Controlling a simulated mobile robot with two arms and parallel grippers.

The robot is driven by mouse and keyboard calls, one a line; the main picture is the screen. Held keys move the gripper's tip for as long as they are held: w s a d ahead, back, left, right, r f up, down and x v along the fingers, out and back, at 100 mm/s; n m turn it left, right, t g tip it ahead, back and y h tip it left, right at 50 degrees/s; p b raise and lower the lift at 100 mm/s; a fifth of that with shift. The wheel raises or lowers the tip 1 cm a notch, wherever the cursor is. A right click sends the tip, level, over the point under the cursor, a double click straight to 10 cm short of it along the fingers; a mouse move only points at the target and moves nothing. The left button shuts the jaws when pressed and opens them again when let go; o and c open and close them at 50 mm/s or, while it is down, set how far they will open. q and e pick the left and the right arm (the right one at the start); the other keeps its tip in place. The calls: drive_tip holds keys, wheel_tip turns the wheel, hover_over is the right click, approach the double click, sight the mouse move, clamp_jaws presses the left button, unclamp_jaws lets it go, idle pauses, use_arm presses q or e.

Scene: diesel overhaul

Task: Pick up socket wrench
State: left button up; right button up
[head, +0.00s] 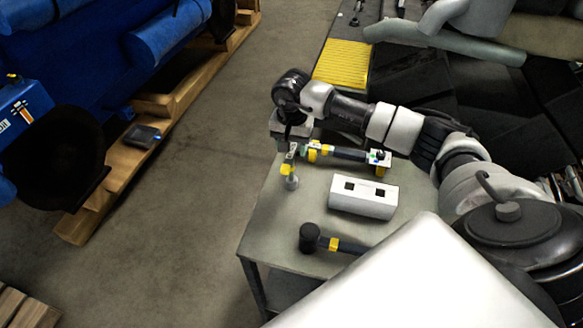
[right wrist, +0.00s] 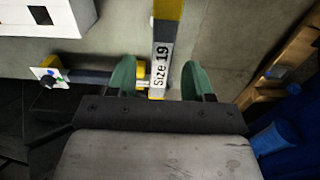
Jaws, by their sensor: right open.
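A bar labelled "Size 19", with yellow ends, is the likely socket wrench (right wrist: 163,45). In the head view it lies near the table's far left corner, with a grey round end (head: 291,183) towards the front. A dark handle with yellow bands (head: 345,152) lies at a right angle to it; I cannot tell whether the two are joined. My right gripper (head: 291,143) is over the labelled bar. In the right wrist view the green fingers (right wrist: 160,80) are apart, one on each side of the bar, with gaps visible. My left gripper is not in view.
The grey table (head: 265,225) also holds a white block with two square black holes (head: 363,197) and a black-headed mallet (head: 311,237) nearer the front. A blue machine on a wooden pallet (head: 100,200) stands left, across clear floor. A yellow ribbed panel (head: 343,64) lies behind.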

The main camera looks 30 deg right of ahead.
sight(292, 179)
drive_tip(key=shift+s+f+p, duration=0.1)
drive_tip(key=shift+f+p, duration=0.25)
drive_tip(key=shift+p, duration=0.05)
wheel_tip(292, 179, down, 4)
drive_tip(key=shift+s+a+r+p, duration=0.1)
drive_tip(key=shift+a+r+p, duration=0.1)
drive_tip(key=shift+p, duration=0.75)
drive_tip(key=shift+d+f, duration=0.1)
drive_tip(key=shift+f, duration=0.35)
drive_tip(key=shift+r, duration=0.1)
clamp_jaws()
